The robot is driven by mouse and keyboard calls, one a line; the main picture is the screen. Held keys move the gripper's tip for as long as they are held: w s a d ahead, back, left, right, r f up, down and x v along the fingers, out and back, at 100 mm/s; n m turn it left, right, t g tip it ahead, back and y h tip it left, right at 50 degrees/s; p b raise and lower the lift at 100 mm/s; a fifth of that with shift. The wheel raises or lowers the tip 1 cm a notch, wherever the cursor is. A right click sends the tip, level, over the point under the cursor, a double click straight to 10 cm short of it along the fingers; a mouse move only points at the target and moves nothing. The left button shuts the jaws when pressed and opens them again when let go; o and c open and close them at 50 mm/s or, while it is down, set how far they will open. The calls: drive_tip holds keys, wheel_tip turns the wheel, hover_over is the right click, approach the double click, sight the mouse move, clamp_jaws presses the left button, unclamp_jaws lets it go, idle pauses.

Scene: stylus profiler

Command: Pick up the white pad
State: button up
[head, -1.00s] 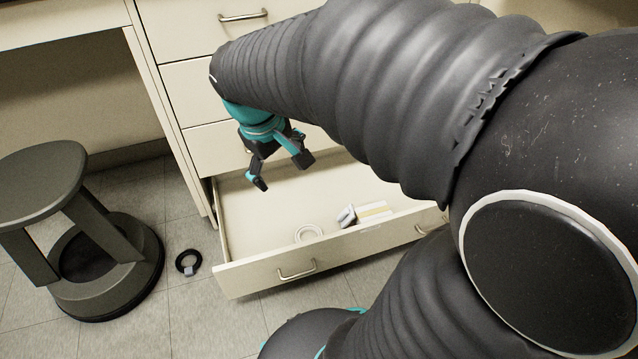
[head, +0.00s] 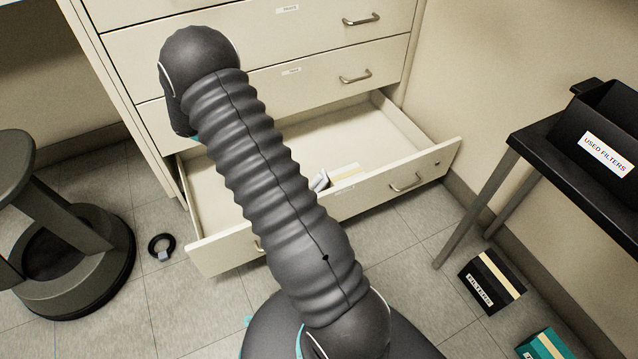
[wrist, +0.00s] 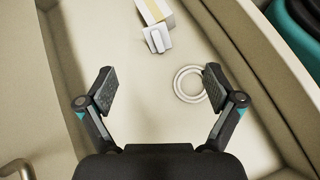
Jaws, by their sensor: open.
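A small white block (wrist: 157,39), the thing that looks most like a pad, lies in the open bottom drawer (head: 216,248). It also shows in the head view (head: 319,181). It is beside, and seems to touch, a white box with a yellow band (wrist: 155,10). A flat white ring (wrist: 189,84) lies on the drawer floor by the right finger in the wrist view. My gripper (wrist: 158,85) is open and empty above the drawer, with the block beyond its fingertips. In the head view my arm hides the gripper and the ring.
The drawer walls (wrist: 50,80) stand close around. A black ring (head: 161,246) lies on the floor by a grey stool (head: 75,230). At right are a black table with a "USED FILTERS" bin (head: 607,140), a black box (head: 492,281) and a teal box (head: 543,345) on the floor.

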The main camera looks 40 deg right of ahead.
sight(313, 181)
drive_tip(key=d+f+n+h, duration=0.1)
drive_tip(key=f, duration=0.4)
drive_tip(key=d+f+n+h, duration=0.1)
drive_tip(key=f, duration=0.4)
drive_tip(key=w+d+f+n+g+b, duration=0.1)
drive_tip(key=f, duration=0.4)
drive_tip(key=shift+d+h, duration=0.2)
drive_tip(key=shift+h, duration=0.2)
drive_tip(key=shift+s+d+f, duration=0.1)
drive_tip(key=shift+d+f, duration=0.05)
drive_tip(key=shift+f, duration=0.1)
drive_tip(key=x, duration=0.8)
drive_tip(key=shift+s+d, duration=0.2)
drive_tip(key=shift+s, duration=0.05)
drive_tip(key=shift+s+r+b+x, duration=0.1)
drive_tip(key=shift+s+b+x, duration=0.05)
drive_tip(key=shift+x, duration=0.7)
drive_tip(key=shift+s+r+b+x, duration=0.1)
drive_tip(key=shift+s+x, duration=0.05)
drive_tip(key=shift+x, duration=0.7)
drive_tip(key=shift+s+r+b+x, duration=0.1)
drive_tip(key=shift+s+b+x, duration=0.05)
drive_tip(key=shift+x, duration=0.7)
drive_tip(key=c, duration=1.4)
